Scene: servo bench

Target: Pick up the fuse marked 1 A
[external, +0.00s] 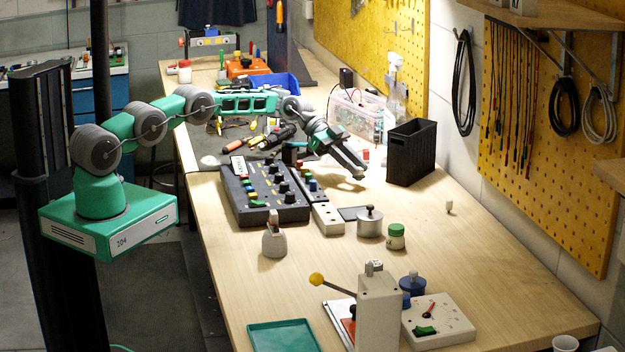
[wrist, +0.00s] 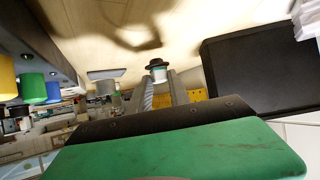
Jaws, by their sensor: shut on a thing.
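My gripper (external: 356,170) is above the bench, its fingers slanting down and to the right. It is shut on a small pale piece (external: 359,174) at the fingertips, which looks like a fuse. I cannot read any marking on it. In the wrist view the fingers of my gripper (wrist: 161,88) stand slightly apart; a white and green thing with a dark end (wrist: 158,72) shows in line with their tips, and the grip itself is unclear. A similar small pale piece (external: 449,207) stands alone on the bench at the right.
A black bin (external: 411,152) stands right of my gripper and fills the right of the wrist view (wrist: 260,60). A dark control panel (external: 262,192) lies to the left. A metal pot (external: 370,224) and a green-lidded jar (external: 396,238) stand nearer the camera. The right bench is mostly clear.

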